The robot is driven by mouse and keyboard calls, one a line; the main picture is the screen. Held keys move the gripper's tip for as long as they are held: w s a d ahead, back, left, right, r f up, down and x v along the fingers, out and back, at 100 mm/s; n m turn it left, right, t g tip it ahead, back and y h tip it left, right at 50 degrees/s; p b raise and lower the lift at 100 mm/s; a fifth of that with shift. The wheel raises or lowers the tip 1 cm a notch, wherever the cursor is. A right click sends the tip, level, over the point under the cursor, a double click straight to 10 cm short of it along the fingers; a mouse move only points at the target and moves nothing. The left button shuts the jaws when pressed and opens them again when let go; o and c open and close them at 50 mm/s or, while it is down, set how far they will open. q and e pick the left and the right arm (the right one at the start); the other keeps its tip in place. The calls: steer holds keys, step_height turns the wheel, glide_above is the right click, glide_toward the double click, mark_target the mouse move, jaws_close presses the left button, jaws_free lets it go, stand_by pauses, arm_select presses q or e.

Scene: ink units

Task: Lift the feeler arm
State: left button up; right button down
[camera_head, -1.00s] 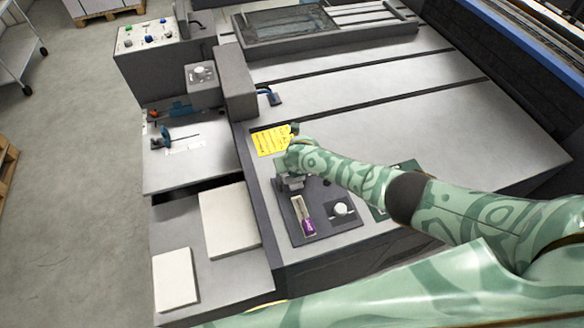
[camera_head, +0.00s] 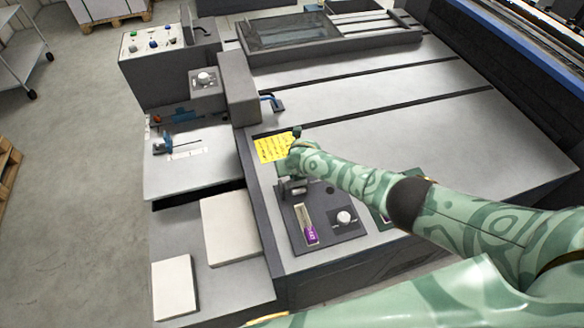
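I cannot tell for sure which part is the feeler arm. A small dark lever with a blue part (camera_head: 273,103) sticks out from the side of the grey upright block. A blue fitting with a thin dark rod (camera_head: 176,146) lies on the left shelf. My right gripper (camera_head: 291,188) is over the far left part of a dark control panel (camera_head: 328,229), just below a yellow note. It is apart from both the lever and the rod. My forearm and wrist hide most of it, so its opening cannot be made out. My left gripper is not in view.
The yellow note (camera_head: 273,147) lies beyond my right wrist. The grey upright block (camera_head: 239,88) rises at the left edge of the wide, flat machine bed (camera_head: 400,110). Paper stacks (camera_head: 230,227) lie at lower left.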

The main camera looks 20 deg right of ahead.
steer(key=shift+s+f, duration=0.3)
steer(key=shift+f, duration=0.05)
steer(key=c, duration=1.3)
jaws_free()
steer(key=shift+o, duration=1.1)
steer(key=shift+w+r, duration=0.1)
steer(key=shift+w, duration=0.15)
steer(key=p+v, duration=0.4)
steer(key=v, duration=0.3)
steer(key=shift+w+r+p, duration=0.1)
steer(key=shift+w+p, duration=0.1)
steer(key=shift+p, duration=0.2)
steer(key=p+v, duration=0.3)
steer(key=v, duration=0.6)
steer(key=shift+s, duration=0.25)
